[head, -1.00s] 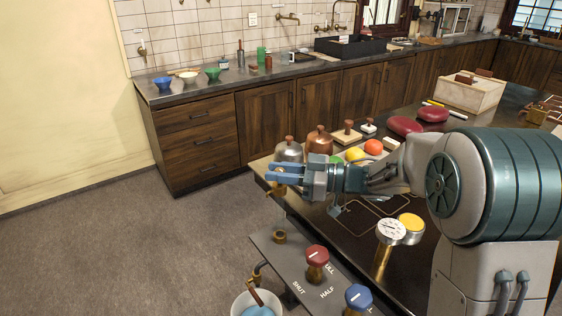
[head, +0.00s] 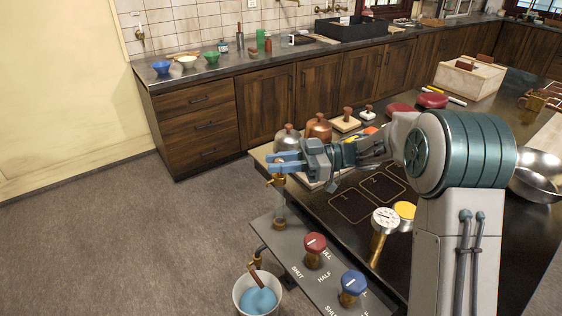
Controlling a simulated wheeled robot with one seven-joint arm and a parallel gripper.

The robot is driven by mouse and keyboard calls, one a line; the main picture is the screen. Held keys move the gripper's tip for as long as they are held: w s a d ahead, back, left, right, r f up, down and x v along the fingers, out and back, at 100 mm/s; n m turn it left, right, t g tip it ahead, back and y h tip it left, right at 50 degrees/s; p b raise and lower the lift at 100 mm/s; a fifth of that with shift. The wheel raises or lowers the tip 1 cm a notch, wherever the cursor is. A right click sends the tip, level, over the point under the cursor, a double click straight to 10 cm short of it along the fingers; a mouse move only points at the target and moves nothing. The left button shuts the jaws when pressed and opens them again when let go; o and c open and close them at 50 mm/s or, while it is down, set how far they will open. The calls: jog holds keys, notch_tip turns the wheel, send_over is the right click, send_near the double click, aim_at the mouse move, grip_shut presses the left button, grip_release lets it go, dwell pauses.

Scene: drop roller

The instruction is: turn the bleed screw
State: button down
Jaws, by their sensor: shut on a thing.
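The bleed screw is at the top of the upright glass-and-brass pipe (head: 280,205) at the panel's far left corner; a brass fitting (head: 276,181) shows just under my fingers. My gripper (head: 282,160) has blue fingers pointing left over the pipe top. It is shut on the screw, whose head is mostly hidden between the fingers.
The grey panel (head: 290,255) carries a red knob (head: 315,244) and a blue knob (head: 352,285). A round gauge (head: 385,220) stands beside it. Kettles (head: 318,130) and food sit on the counter behind my gripper. The floor at left is clear.

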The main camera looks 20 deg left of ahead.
jog(key=shift+a+r, duration=0.1)
jog(key=shift+r, duration=0.05)
jog(key=c, duration=1.3)
grip_release()
jog(key=shift+s+a, duration=0.1)
jog(key=shift+s, duration=0.05)
jog(key=shift+o, duration=0.2)
jog(key=shift+d, duration=0.2)
jog(key=b+v, duration=0.1)
jog(key=v, duration=1.2)
jog(key=shift+w+d+b, duration=0.25)
jog(key=shift+b, duration=0.05)
